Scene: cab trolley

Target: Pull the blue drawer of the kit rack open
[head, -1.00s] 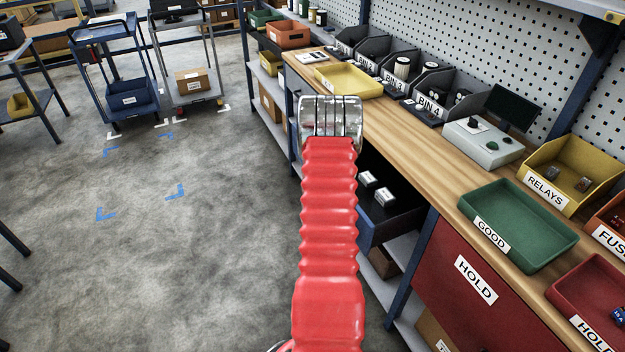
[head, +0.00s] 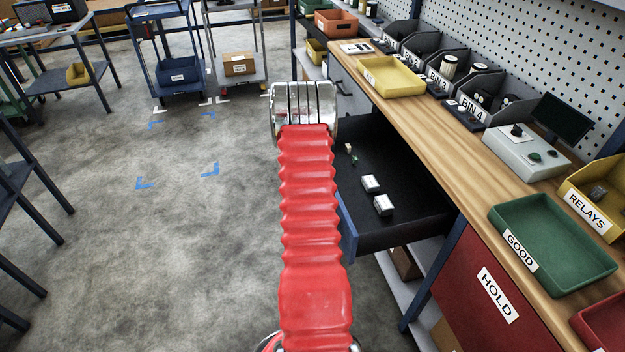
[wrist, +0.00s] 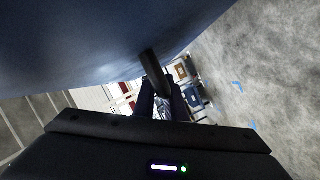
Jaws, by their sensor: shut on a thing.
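The blue drawer (head: 348,228) stands pulled out from under the wooden bench in the head view, its dark inside showing. Two small white boxes and a few smaller items lie in it. Its blue front fills the upper part of the wrist view (wrist: 100,40). My gripper (wrist: 160,88) is shut on the drawer's dark bar handle (wrist: 151,62) in the wrist view. In the head view my red-sleeved arm hides the gripper, the handle and much of the drawer front.
The red HOLD door (head: 478,290) is right of the drawer. A green GOOD tray (head: 555,245), a yellow tray (head: 393,77) and several bins stand on the bench (head: 440,150). Bare floor (head: 190,250) lies left of my arm, with blue trolleys beyond.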

